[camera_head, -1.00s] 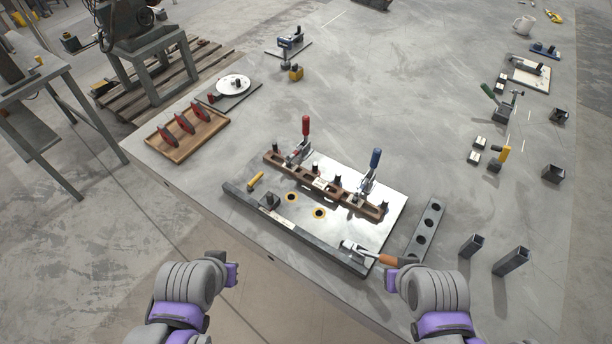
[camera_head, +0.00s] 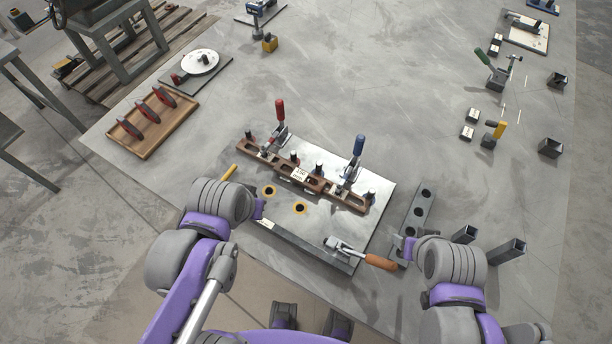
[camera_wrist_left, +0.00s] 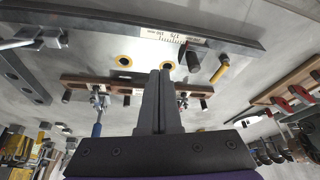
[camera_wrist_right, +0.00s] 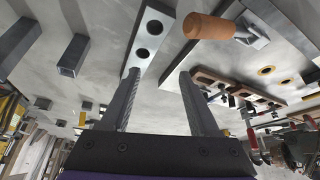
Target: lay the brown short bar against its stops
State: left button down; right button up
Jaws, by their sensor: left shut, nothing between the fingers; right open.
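Brown slotted bars lie in a row along the back of the metal fixture plate (camera_head: 375,205). The middle, shorter brown bar (camera_head: 313,184) carries a white label and sits slightly forward of its neighbours. Dark pins stand along the row; I cannot tell whether the middle bar touches its stops. A red-handled clamp (camera_head: 280,112) and a blue-handled clamp (camera_head: 358,148) stand upright behind. My left gripper (camera_wrist_left: 160,74) is shut and empty above the plate's front left, its fingers pointing toward the plate. My right gripper (camera_wrist_right: 159,75) is open and empty, near the grey holed bar (camera_wrist_right: 150,35).
An orange-handled clamp (camera_head: 380,262) is at the plate's front right corner. Dark square tubes (camera_head: 505,252) stand further right. A ruler-marked rail (camera_wrist_left: 130,22) runs along the plate's front.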

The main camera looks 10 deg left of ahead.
aim_at(296, 180)
pick_arm(q)
jog(key=w+d+m+g, duration=0.3)
jog(key=w+d+g, duration=0.1)
jog(key=w, duration=0.4)
jog(key=f, duration=0.5)
jog(key=f+b, duration=0.1)
jog(key=f, duration=0.3)
jog(key=shift+w+d+f, duration=0.1)
jog(key=shift+w+f, duration=0.1)
jog(key=shift+f, duration=0.2)
jog(key=w, duration=0.1)
jog(key=w+d, duration=0.1)
jog(key=w, duration=0.1)
jog(key=shift+w+r+p, duration=0.1)
jog(key=shift+r+p, duration=0.1)
jog(key=shift+p, duration=0.1)
jog(key=shift+w+d, duration=0.15)
jog(key=shift+w, duration=0.2)
pick_arm(e)
jog(key=shift+s+a+f, duration=0.15)
jog(key=shift+s+a, duration=0.1)
jog(key=shift+s, duration=0.15)
pick_arm(q)
jog(key=shift+s, duration=0.1)
